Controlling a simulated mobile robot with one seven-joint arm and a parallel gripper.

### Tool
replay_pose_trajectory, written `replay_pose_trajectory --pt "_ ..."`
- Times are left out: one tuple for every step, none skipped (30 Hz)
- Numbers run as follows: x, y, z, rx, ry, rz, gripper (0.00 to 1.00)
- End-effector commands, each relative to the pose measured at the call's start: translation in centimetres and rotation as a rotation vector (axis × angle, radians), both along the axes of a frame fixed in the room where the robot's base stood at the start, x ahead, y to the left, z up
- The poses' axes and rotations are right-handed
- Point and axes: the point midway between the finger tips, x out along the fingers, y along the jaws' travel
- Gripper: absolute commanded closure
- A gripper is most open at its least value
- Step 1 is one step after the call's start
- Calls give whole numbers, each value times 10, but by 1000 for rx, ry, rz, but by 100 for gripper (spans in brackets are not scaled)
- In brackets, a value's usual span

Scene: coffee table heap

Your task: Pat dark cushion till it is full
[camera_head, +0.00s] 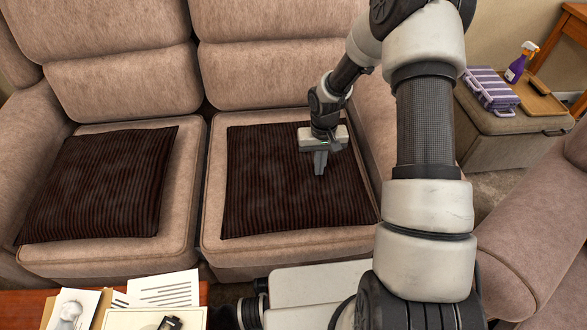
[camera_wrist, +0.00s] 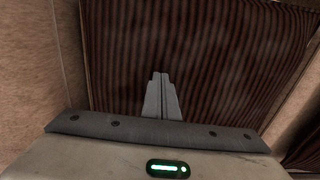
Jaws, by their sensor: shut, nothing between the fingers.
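Two dark striped cushions lie flat on the sofa seats in the head view. The right dark cushion (camera_head: 265,185) is under my gripper (camera_head: 320,168); the left dark cushion (camera_head: 100,185) lies on the other seat. Both look thin and flat, with faint pale patches. My gripper is shut and empty, fingers pointing down over the right cushion, right of its middle. In the wrist view the shut fingers (camera_wrist: 161,95) are seen against the striped cushion (camera_wrist: 215,60). I cannot tell whether the fingertips touch the fabric.
The beige sofa (camera_head: 125,85) has backrests behind the cushions and an arm at right. A table with papers (camera_head: 165,290) is at front left. An ottoman (camera_head: 500,130) at right bears a purple striped case (camera_head: 490,90), a spray bottle (camera_head: 520,62) and a wooden tray (camera_head: 538,98).

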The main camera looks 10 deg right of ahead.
Motion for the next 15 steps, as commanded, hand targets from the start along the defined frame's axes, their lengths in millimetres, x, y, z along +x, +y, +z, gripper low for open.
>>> replay_pose_trajectory --pt "0 0 -2 0 0 0 100" --pt "0 0 -2 0 0 0 100" --pt "0 0 -3 0 0 0 100" --pt "0 0 -4 0 0 0 100" --pt "0 0 -4 0 0 0 100" --pt "0 0 -3 0 0 0 100" --pt "0 0 -3 0 0 0 100" --pt "0 0 -3 0 0 0 100" --pt "0 0 -3 0 0 0 100" --pt "0 0 -3 0 0 0 100" --pt "0 0 -3 0 0 0 100" --pt "0 0 -3 0 0 0 100" --pt "0 0 -2 0 0 0 100" --pt "0 0 -2 0 0 0 100" --pt "0 0 0 0 0 0 100"
